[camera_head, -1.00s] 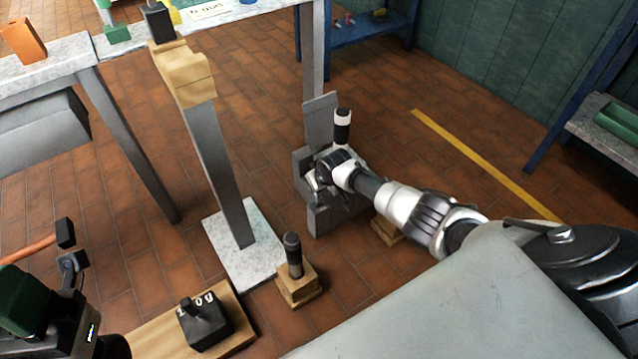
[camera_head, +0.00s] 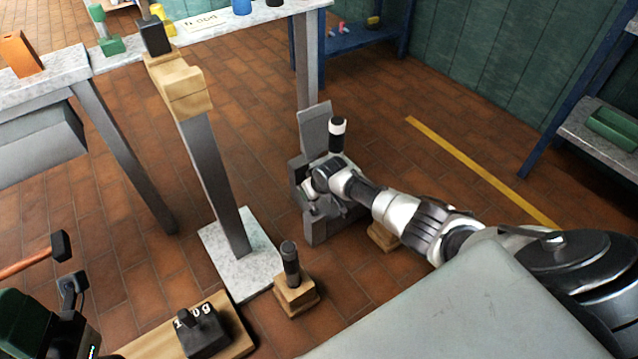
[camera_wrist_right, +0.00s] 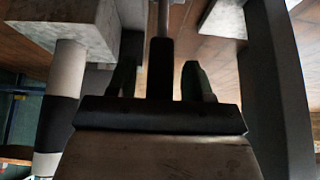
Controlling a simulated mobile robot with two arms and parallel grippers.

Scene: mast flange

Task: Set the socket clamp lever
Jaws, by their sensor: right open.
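A grey metal socket bracket (camera_head: 315,125) stands low on the floor in the middle of the head view. A black-and-white upright post (camera_head: 338,136) rises beside it; it appears as a white cylinder with a black band (camera_wrist_right: 60,105) in the wrist view. My right gripper (camera_head: 312,192) is at the bracket, with its tips partly hidden there. In the wrist view its two dark green fingers (camera_wrist_right: 158,80) are apart. A black bar (camera_wrist_right: 160,68) with a metal rod above it shows between them; I cannot tell whether it is the clamp lever. My left gripper (camera_head: 68,265) is at the lower left, with its jaw state unclear.
A grey column with a wooden block (camera_head: 182,90) stands on a pale base plate (camera_head: 240,245). A dark peg in a wooden block (camera_head: 291,265) and a black weight (camera_head: 203,330) on a board are near. Benches stand at the back left; a blue shelf (camera_head: 590,130) is at right.

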